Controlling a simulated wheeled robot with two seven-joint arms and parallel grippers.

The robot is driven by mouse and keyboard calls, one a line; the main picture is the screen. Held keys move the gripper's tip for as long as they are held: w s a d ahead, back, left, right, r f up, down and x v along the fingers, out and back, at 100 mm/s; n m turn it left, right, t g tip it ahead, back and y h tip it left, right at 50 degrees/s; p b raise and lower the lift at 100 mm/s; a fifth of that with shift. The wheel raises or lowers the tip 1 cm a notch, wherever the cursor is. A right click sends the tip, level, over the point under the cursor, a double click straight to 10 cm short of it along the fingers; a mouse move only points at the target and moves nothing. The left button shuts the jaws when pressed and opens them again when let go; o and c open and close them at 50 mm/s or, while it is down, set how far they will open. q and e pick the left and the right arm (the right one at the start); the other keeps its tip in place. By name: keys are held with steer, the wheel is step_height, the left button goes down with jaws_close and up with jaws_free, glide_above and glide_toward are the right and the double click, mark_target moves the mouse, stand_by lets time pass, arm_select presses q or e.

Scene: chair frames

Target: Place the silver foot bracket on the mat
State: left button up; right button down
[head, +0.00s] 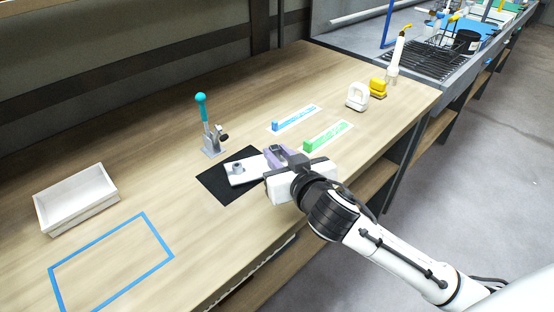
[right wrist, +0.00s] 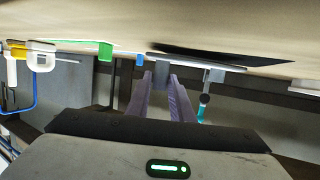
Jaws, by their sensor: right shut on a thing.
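The silver foot bracket (head: 246,176) is a pale flat plate with a short round boss, in the middle of the head view. It lies over the black mat (head: 213,187), its right end in my right gripper (head: 271,159). My right gripper is shut on that end, its purple fingers coming in from the right. In the right wrist view, which appears upside down, the bracket (right wrist: 228,68) shows edge-on at the fingertips (right wrist: 168,73), close to the dark mat (right wrist: 205,51). I cannot tell whether it touches the mat. My left gripper is out of view.
A teal-handled clamp (head: 204,127) stands just behind the mat. A blue strip (head: 294,118) and a green strip (head: 327,135) lie to the right, with white (head: 357,97) and yellow (head: 378,88) items beyond. A white tray (head: 76,199) and blue outline (head: 110,262) are at left.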

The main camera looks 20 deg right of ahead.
steer(key=shift+f, duration=0.4)
steer(key=shift+f, duration=0.1)
steer(key=c, duration=2)
jaws_free()
steer(key=shift+f, duration=0.15)
steer(key=o, duration=0.4)
steer(key=shift+o, duration=0.2)
